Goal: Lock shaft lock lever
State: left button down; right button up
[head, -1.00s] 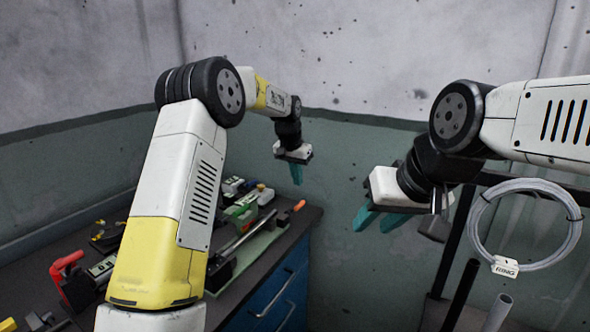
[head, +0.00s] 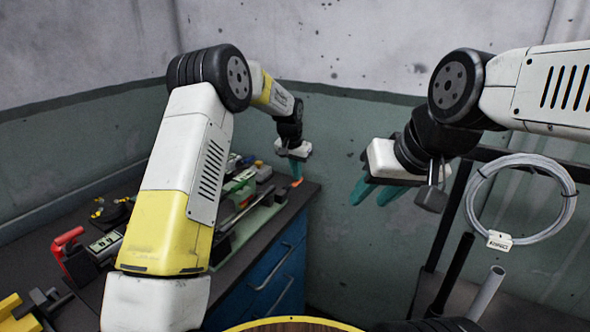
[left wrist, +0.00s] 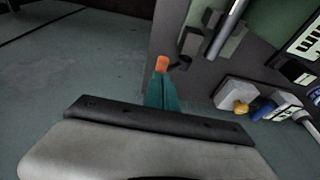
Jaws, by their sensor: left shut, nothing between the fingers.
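An orange-tipped lever (head: 297,182) stands at the right end of the bench in the head view, beside a long metal shaft (head: 240,211). I take it to be the shaft lock lever. Its orange tip (left wrist: 162,64) also shows in the left wrist view, just beyond my teal fingertips. My left gripper (head: 295,168) is shut and empty, pointing down right above the orange tip. I cannot tell whether they touch. In the left wrist view the left gripper (left wrist: 163,92) hides part of what lies below it. My right gripper (head: 374,194) is open and empty in the air, right of the bench.
A red-handled clamp (head: 68,238) and other tools lie on the dark bench top, with blue drawers (head: 265,285) below. A coiled grey cable (head: 523,203) hangs at the right. A round yellow-rimmed surface (head: 295,322) shows at the bottom edge.

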pick_arm(q)
jog(key=shift+s+d+f+m+t+y, duration=0.15)
jog(key=shift+s+d+f+t+y, duration=0.3)
jog(key=shift+d+f+y, duration=0.35)
jog(key=shift+s+d+f+m+t+y, duration=0.15)
jog(key=shift+s+d+f+t+y, duration=0.3)
jog(key=shift+d+f+y, duration=0.3)
jog(key=shift+r, duration=0.1)
jog(key=shift+a, duration=0.1)
